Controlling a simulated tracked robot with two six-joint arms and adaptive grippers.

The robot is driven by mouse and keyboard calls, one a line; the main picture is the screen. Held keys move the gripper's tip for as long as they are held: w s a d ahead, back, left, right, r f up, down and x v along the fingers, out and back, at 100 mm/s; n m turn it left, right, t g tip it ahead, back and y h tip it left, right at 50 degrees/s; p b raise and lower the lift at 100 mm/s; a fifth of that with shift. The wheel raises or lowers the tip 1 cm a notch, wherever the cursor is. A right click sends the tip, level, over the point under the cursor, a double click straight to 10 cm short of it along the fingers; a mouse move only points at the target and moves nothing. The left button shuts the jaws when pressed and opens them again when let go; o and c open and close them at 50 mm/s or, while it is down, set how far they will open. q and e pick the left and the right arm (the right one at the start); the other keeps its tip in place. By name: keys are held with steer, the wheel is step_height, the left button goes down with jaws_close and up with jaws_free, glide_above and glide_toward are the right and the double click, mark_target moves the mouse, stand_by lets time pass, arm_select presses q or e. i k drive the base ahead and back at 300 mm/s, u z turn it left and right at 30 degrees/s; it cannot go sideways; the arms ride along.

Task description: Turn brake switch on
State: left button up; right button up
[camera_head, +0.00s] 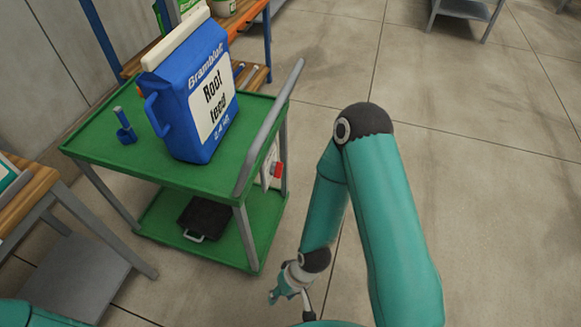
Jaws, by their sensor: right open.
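A green cart (85,143) stands left of centre. On its near right side is a whitish panel with a red brake switch (277,170), seen at a steep angle, partly behind the cart's grey handle and leg. I cannot tell the switch's position. My right gripper (289,300) is at the bottom centre, open and empty. In the picture it lies below the switch, to the right of the cart's lower shelf, and touches nothing that I can see. My left gripper is not in view.
A blue Root feed jug (202,95) and a small blue scoop (125,130) are on the cart's top. A black case (205,217) lies on its lower shelf. The grey handle (268,128) rises at the right. Floor to the right is clear.

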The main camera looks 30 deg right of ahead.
mark_target(276, 169)
steer(key=u, duration=0.15)
steer(key=k, duration=0.9)
steer(key=z, duration=0.15)
steer(key=i, duration=1.4)
steer(key=u, duration=0.05)
